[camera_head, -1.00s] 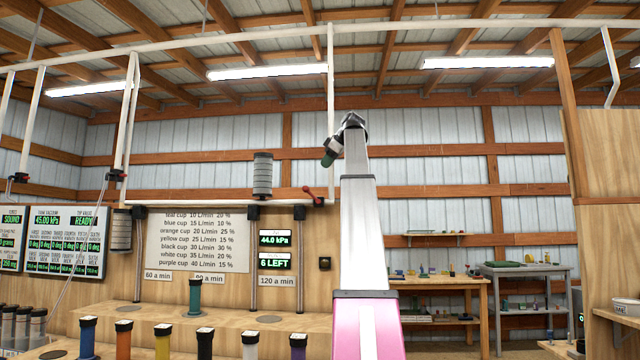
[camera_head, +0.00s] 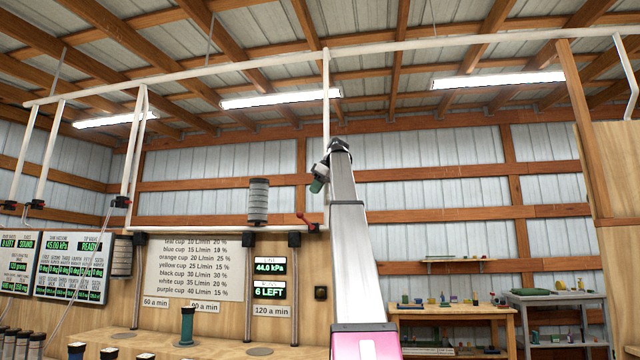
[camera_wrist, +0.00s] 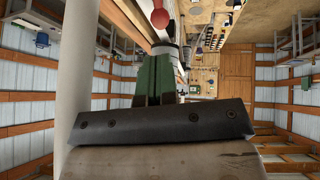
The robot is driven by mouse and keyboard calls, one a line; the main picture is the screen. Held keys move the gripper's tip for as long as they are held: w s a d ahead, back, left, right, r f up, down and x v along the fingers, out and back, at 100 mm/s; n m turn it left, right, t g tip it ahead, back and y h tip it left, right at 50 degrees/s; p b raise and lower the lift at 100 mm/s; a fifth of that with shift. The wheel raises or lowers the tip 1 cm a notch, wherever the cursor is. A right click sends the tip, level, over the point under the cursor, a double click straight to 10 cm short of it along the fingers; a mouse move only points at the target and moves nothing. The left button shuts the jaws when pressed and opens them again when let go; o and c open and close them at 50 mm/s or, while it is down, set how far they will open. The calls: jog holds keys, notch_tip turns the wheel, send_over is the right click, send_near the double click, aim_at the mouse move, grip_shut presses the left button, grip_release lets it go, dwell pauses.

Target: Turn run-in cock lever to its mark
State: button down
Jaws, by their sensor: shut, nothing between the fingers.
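A red lever (camera_head: 305,220) with a round knob sits on the white pipe near the foot of the upright pole. Its knob points up and to the left. In the wrist view the red knob (camera_wrist: 160,18) shows at the top, beyond the fingertips. My gripper (camera_head: 316,187) is up beside the white upright, a little above the lever and apart from it in the picture. In the wrist view my gripper (camera_wrist: 156,72) has its green fingers shut together, with nothing between them. I cannot make out a mark for the lever.
The white upright pole (camera_head: 326,110) stands right by my gripper and also runs down the left of the wrist view (camera_wrist: 76,70). Lit displays (camera_head: 270,291) and a chart (camera_head: 190,265) are below.

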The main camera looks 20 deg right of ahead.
aim_at(304, 218)
jog(key=x, duration=0.8)
jog(key=shift+w+f, duration=0.1)
jog(key=shift+w, duration=0.2)
